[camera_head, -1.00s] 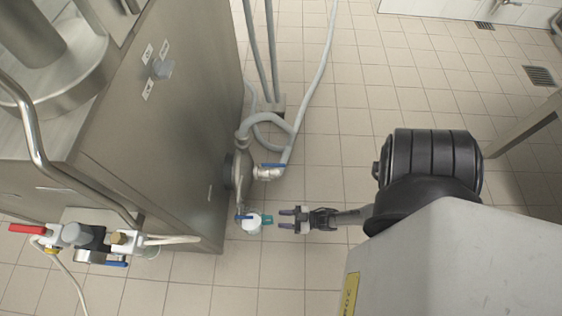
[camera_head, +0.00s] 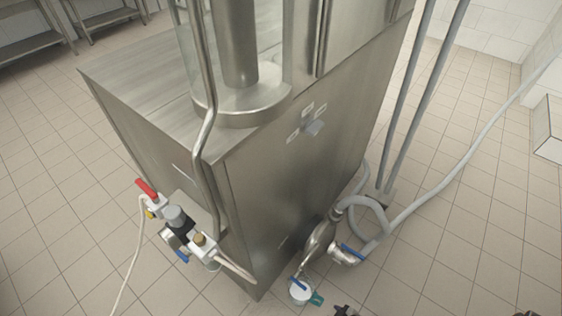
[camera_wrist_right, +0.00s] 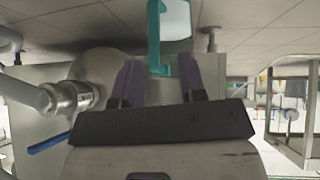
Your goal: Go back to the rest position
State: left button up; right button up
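A white cup (camera_head: 300,293) with a teal handle (camera_head: 317,299) is below the machine's nozzle at the bottom of the head view. In the right wrist view the cup (camera_wrist_right: 179,22) is at the top edge, cut off, with its teal handle (camera_wrist_right: 154,40) hanging toward my fingers. My right gripper (camera_wrist_right: 159,68) is open, with its two purple fingers apart and nothing clamped between them. The handle's end shows in the gap between the fingertips, without visible contact. In the head view only dark bits of the right gripper show at the bottom edge. My left gripper is in neither view.
The steel machine (camera_head: 290,170) fills the middle of the head view. A valve with a blue lever (camera_head: 352,251) and grey hoses (camera_head: 440,188) are right of the cup. A red-handled valve assembly (camera_head: 175,218) is at the machine's left. Tiled floor (camera_head: 480,230) is clear at right.

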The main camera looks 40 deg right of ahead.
jog(key=w+a+r+g+p, duration=0.15)
jog(key=r+p, duration=0.25)
jog(key=r, duration=0.8)
jog(key=w+a+r+g+h+p, duration=0.1)
jog(key=a+r+g+p, duration=0.2)
jog(key=r, duration=0.9)
jog(key=w+a+r+g+p, duration=0.2)
jog(key=r+p, duration=0.2)
jog(key=r, duration=0.9)
jog(key=s+a+r+t+p, duration=0.1)
jog(key=s+r+p, duration=0.1)
jog(key=r+p, duration=2.7)
jog(key=s+a+r+t+p, duration=0.1)
jog(key=s+r+p, duration=0.1)
jog(key=r+p, duration=2.6)
notch_tip(320, 180, up, 9)
jog(key=shift+a+f+m+y+p, duration=0.1)
jog(key=shift+a+m+y+p, duration=0.05)
jog(key=shift+m+y+p, duration=0.2)
jog(key=shift+s, duration=0.1)
